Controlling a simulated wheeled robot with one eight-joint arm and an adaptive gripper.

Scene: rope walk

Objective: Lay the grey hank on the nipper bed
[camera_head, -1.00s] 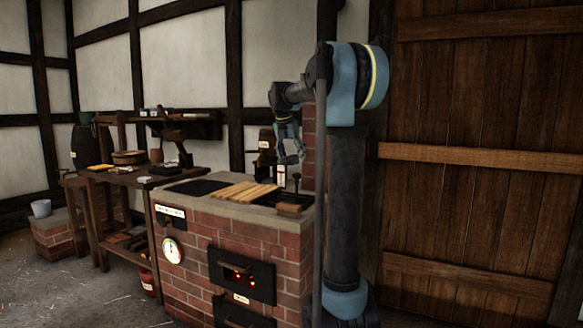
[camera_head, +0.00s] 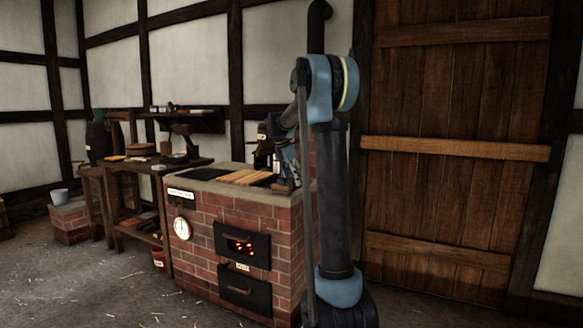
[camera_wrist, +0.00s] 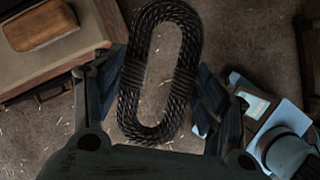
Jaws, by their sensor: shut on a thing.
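A dark grey rope hank (camera_wrist: 139,62), coiled in a long oval and bound on both sides, is in the wrist view. My gripper (camera_wrist: 160,88) is shut on it, one finger on each side, and holds it above the floor beside the brick hearth. In the head view, my gripper (camera_head: 285,163) is low at the right end of the hearth top, partly behind my own arm. The hank cannot be made out there. I cannot tell which surface is the nipper bed; a slatted wooden board (camera_head: 246,177) lies on the hearth top.
The brick hearth (camera_head: 205,218) has a glowing fire door (camera_head: 242,244). A wooden block (camera_wrist: 42,24) sits near its top's edge in the wrist view. A cluttered workbench (camera_head: 125,172) stands to its left. The floor in front (camera_head: 110,285) is mostly clear straw-strewn ground.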

